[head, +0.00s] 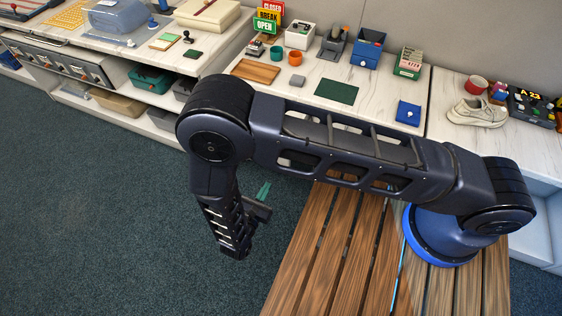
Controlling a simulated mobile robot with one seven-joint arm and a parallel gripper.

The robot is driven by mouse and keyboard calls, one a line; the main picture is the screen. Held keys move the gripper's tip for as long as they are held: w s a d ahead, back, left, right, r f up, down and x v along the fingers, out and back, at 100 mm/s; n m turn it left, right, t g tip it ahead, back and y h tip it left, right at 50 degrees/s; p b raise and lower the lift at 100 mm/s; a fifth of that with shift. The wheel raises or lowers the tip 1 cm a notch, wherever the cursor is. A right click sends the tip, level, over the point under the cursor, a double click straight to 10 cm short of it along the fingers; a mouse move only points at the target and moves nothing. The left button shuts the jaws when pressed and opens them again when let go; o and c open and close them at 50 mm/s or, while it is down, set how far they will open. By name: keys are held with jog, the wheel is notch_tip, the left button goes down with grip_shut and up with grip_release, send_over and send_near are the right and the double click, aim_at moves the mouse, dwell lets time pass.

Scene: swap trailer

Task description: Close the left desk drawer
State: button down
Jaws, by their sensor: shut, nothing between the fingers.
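The white marble-patterned desk (305,90) stands at the back middle. My arm crosses in front of it and hides much of its front, so I cannot make out the left desk drawer or tell how far open it is. My gripper (263,192) hangs above the dark carpet, in front of the desk and left of the wooden slats. Its green fingers are together and hold nothing. It looks apart from the furniture.
A slatted wooden surface (340,245) lies at the lower right. A wooden tray (255,71), green mat (337,91) and blue box (367,47) stand on the desk. Shelves with a teal bin (150,78) are at left. The carpet (90,220) at lower left is clear.

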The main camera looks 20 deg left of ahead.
jog(key=w, duration=1.3)
jog(key=shift+w+f, duration=0.2)
jog(key=shift+f, duration=0.15)
jog(key=shift+w, duration=0.1)
jog(key=w, duration=2.8)
jog(key=shift+w, duration=0.2)
jog(key=shift+w+r, duration=0.1)
jog(key=shift+w, duration=0.3)
jog(key=shift+w+d, duration=0.1)
jog(key=shift+w, duration=0.05)
